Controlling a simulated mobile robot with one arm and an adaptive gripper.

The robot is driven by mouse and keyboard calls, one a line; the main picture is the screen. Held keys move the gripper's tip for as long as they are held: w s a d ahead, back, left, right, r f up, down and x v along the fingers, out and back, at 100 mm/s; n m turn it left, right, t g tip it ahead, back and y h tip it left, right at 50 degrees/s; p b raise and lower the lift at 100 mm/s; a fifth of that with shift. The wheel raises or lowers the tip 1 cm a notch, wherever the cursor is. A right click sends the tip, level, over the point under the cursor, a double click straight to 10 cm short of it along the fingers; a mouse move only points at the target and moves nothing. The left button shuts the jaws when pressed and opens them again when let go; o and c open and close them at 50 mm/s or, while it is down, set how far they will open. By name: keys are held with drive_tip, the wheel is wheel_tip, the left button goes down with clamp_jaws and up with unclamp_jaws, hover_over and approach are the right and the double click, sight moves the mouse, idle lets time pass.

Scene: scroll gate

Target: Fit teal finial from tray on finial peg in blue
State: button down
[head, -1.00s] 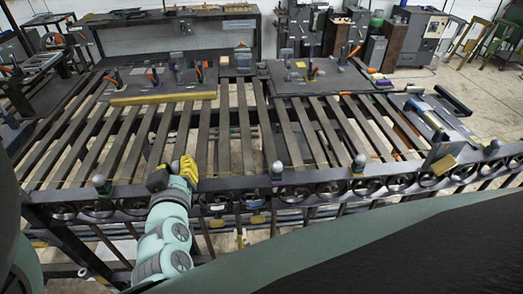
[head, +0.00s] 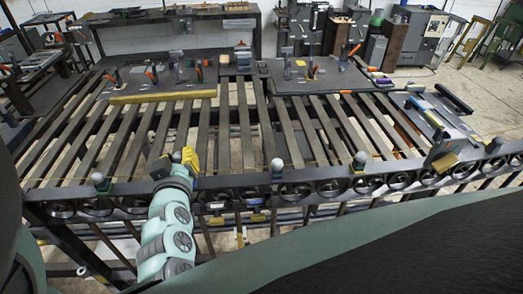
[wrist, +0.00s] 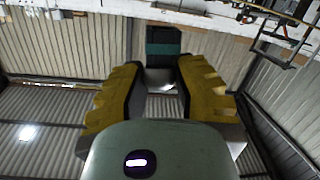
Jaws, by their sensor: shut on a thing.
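My gripper (head: 176,162) has yellow-padded fingers and stands over the front rail of the gate, left of centre in the head view. In the wrist view my gripper (wrist: 160,80) is shut on the teal finial (wrist: 163,42), which shows as a dark and teal block beyond the fingertips. In the head view a grey rounded top (head: 177,156) shows between the fingers; I cannot tell if it is the held finial's. I cannot make out an empty peg in blue.
Other ball-topped finials stand on the rail, at left (head: 98,178) and right (head: 359,161). A dark tray (head: 468,134) with coloured pieces lies at the right. Dark slats (head: 200,125) with gaps run behind the rail. Dark boards with tools lie behind the slats.

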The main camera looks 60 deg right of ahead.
drive_tip(key=shift+w+d, duration=0.2)
drive_tip(key=shift+w+d+f, duration=0.15)
drive_tip(key=shift+w+d, duration=0.3)
drive_tip(key=shift+w+d+f+b, duration=0.15)
drive_tip(key=shift+d+b, duration=0.05)
drive_tip(key=shift+b, duration=0.1)
drive_tip(key=shift+f+b, duration=1)
drive_tip(key=shift+f, duration=0.25)
drive_tip(key=shift+f, duration=0.1)
drive_tip(key=shift+r+m+p, duration=0.2)
drive_tip(key=shift+m+p, duration=0.2)
drive_tip(key=shift+p, duration=0.25)
drive_tip(key=shift+f, duration=0.1)
drive_tip(key=shift+f+b, duration=1.35)
drive_tip(key=shift+f, duration=0.45)
idle(0.9)
drive_tip(key=c, duration=0.7)
unclamp_jaws()
drive_tip(key=shift+c, duration=0.2)
